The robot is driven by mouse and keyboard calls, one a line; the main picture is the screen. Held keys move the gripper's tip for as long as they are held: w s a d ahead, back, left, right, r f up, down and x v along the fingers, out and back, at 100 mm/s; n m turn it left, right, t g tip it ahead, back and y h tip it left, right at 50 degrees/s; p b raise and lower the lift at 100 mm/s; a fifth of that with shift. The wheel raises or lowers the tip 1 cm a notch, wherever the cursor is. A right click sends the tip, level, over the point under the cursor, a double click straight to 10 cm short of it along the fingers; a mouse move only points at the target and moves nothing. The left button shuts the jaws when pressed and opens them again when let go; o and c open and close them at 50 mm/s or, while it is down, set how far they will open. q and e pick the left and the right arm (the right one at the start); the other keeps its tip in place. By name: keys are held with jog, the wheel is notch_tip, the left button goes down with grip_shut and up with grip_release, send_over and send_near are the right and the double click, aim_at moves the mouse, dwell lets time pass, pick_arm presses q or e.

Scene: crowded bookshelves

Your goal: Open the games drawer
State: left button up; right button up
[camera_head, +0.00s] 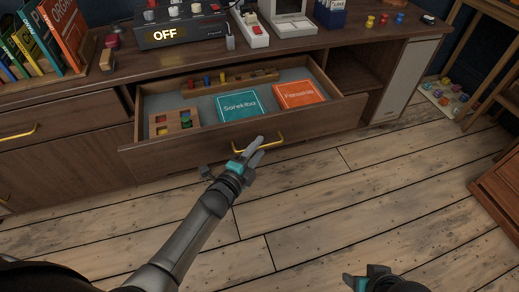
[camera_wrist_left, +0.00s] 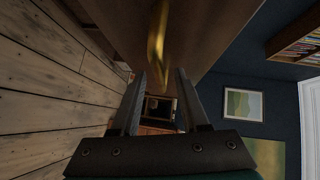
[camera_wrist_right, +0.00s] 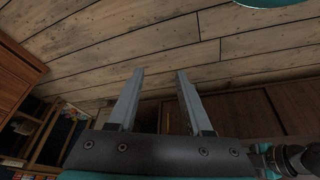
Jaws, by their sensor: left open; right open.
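The games drawer (camera_head: 305,124) is pulled out from the wooden cabinet, with its inside showing. In it lie a teal box marked Sorekiba (camera_head: 240,106), an orange box (camera_head: 299,95), a small wooden tray with coloured pieces (camera_head: 174,122) and a long wooden rack with pegs (camera_head: 222,80). A brass handle (camera_head: 262,146) sits on its front. My left gripper (camera_head: 250,152) is at the handle; in the left wrist view the handle (camera_wrist_left: 157,45) shows just beyond the open, empty fingers (camera_wrist_left: 155,80). My right gripper (camera_head: 362,280) is low at the front, open and empty in the right wrist view (camera_wrist_right: 157,75).
A shut drawer with a brass handle (camera_head: 18,133) is at the left. Books (camera_head: 62,30), an OFF display box (camera_head: 180,32) and small items stand on the cabinet top. A wooden piece (camera_head: 500,190) stands at the right edge. The plank floor (camera_head: 330,200) in front is clear.

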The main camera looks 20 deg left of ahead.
pick_arm(q)
jog(key=shift+w+d+f, duration=0.1)
jog(key=shift+w+d, duration=0.05)
jog(key=shift+w, duration=0.55)
jog(key=shift+c, duration=0.4)
grip_shut()
dwell(0.7)
